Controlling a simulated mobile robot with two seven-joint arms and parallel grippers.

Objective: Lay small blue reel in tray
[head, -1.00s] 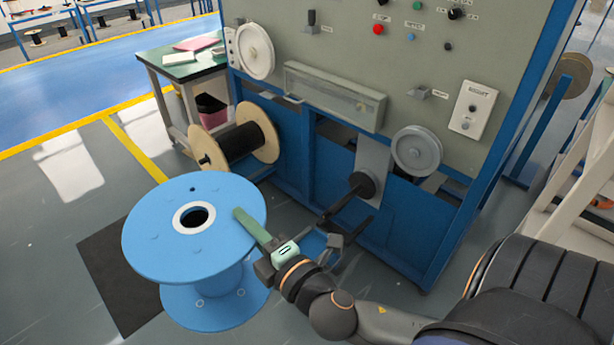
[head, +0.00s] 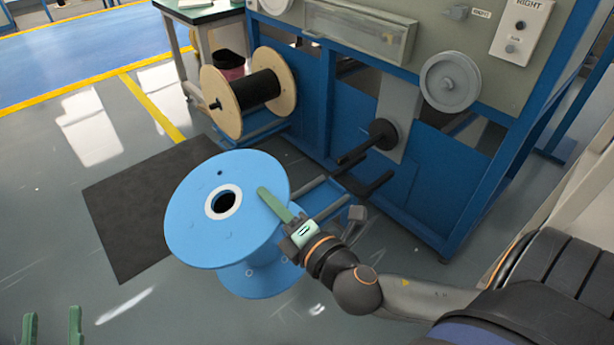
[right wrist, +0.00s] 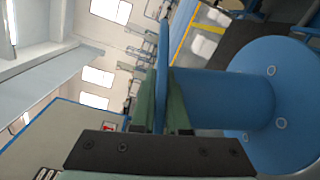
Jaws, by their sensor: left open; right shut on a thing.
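The blue reel (head: 205,235) has wide round flanges and a white-ringed hub hole. It is tilted, its ringed flange facing up. My right gripper (head: 275,205) is shut on the edge of its upper flange, from the right. In the right wrist view the green fingers (right wrist: 162,100) pinch the flange rim, with the reel's barrel (right wrist: 220,98) to the right. My left gripper (head: 52,328) is open and empty at the bottom left, only its green fingertips showing. A low blue railed frame (head: 322,198) lies behind the reel, partly hidden; I cannot tell if it is the tray.
The blue-grey machine stands behind, with two black arms (head: 368,160) jutting out and a grey wheel (head: 450,82). A wooden-flanged reel with black cable (head: 256,92) sits at its left. A dark mat (head: 125,220) lies on the floor at left. The front floor is clear.

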